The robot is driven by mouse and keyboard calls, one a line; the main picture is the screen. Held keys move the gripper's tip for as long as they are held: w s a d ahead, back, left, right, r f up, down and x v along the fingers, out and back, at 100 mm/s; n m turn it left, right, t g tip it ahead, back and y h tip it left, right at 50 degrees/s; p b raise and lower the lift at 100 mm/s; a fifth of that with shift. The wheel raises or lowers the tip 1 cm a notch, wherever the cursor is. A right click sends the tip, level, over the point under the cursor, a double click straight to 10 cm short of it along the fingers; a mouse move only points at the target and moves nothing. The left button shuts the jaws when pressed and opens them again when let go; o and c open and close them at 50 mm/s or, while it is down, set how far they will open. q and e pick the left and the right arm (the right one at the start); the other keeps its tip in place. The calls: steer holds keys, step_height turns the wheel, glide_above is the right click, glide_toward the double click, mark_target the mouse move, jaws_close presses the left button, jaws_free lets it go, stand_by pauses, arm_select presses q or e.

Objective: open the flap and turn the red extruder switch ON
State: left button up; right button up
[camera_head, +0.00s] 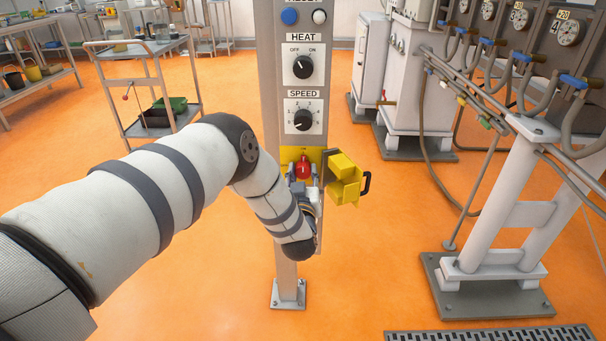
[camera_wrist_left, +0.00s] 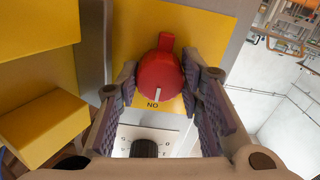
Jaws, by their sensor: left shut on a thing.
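The red extruder switch (camera_head: 303,168) sits on a yellow plate on the grey post. In the left wrist view the red switch (camera_wrist_left: 160,75) has its white mark toward lettering that reads upside down as ON. The yellow flap (camera_head: 345,182) with a black handle stands open, swung out to the right of the switch. The flap (camera_wrist_left: 45,128) is at the left in the left wrist view. My left gripper (camera_wrist_left: 165,100) has its fingers on both sides of the red switch and is shut on it. My right gripper is not in view.
Above the switch on the post are the black SPEED knob (camera_head: 303,120), the HEAT knob (camera_head: 303,67), and a blue button (camera_head: 289,16). White machinery with hoses and gauges (camera_head: 568,32) stands at the right. A cart (camera_head: 150,85) is at the back left.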

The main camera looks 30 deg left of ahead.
arm_select(q)
steer(key=o, duration=1.2)
steer(key=shift+c, duration=0.2)
steer(key=v, duration=1.2)
steer(key=shift+s, duration=0.1)
steer(key=s+d+f+m+g+h+p, duration=0.1)
steer(key=s+d+f+m+g+h, duration=0.25)
steer(key=s+f, duration=0.55)
steer(key=s+d+f+m+g+h, duration=0.2)
steer(key=s+d+f+g+h, duration=0.4)
steer(key=s, duration=0.4)
steer(key=s+a+m+g, duration=0.1)
steer(key=s+g, duration=0.7)
steer(key=s, duration=1.6)
steer(key=shift+s+r+m+p, duration=0.35)
steer(key=shift+r+m+p, duration=0.15)
steer(key=shift+m, duration=0.25)
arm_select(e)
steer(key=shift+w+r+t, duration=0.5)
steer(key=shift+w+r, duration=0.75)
